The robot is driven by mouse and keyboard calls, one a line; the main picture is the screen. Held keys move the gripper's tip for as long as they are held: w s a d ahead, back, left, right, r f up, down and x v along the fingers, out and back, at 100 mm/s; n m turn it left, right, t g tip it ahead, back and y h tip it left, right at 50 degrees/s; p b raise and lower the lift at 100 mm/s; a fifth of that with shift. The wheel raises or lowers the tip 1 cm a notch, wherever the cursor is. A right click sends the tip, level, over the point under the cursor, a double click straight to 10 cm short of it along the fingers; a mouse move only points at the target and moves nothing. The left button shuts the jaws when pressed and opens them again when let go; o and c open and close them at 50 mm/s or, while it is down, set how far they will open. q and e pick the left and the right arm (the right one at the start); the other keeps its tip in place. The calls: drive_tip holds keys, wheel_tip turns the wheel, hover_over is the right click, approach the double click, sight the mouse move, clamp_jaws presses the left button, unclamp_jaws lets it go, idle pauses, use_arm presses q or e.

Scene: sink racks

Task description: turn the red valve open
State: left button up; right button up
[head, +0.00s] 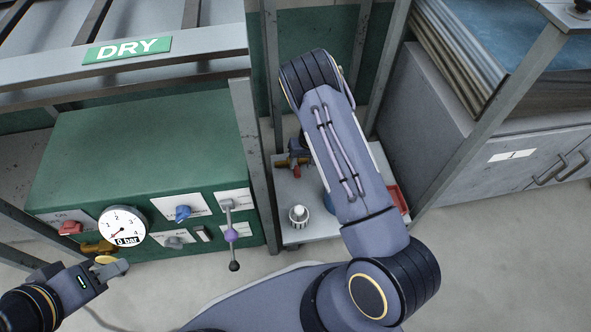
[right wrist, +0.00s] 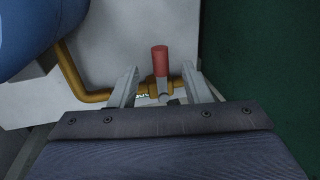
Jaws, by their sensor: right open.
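The red valve handle (right wrist: 160,60) stands upright on a brass pipe (right wrist: 90,97) in the right wrist view. My right gripper (right wrist: 160,86) is open, with one finger on each side of the valve. The handle lies between the fingers, with visible gaps at both sides, and its red end reaches beyond the fingertips. In the head view the brass valve fitting (head: 285,162) shows beside my right forearm, which hides much of the area. My left gripper (head: 118,267) is at the lower left, below the gauge; its finger opening is unclear.
A green cabinet (head: 140,150) carries a pressure gauge (head: 122,227), a blue knob (head: 183,213) and a lever (head: 231,235). A metal post (head: 253,150) stands between cabinet and valve. A blue rounded body (right wrist: 25,35) is left of the pipe; a green wall (right wrist: 265,50) is right.

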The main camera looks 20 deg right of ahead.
sight(298, 173)
drive_tip(key=f, duration=0.1)
drive_tip(key=f+b, duration=0.1)
drive_tip(key=f, duration=0.1)
drive_tip(key=a+f, duration=0.1)
drive_tip(key=f, duration=0.1)
drive_tip(key=shift+w+f+b, duration=0.15)
drive_tip(key=shift+f+b, duration=0.05)
drive_tip(key=shift+b, duration=0.15)
clamp_jaws()
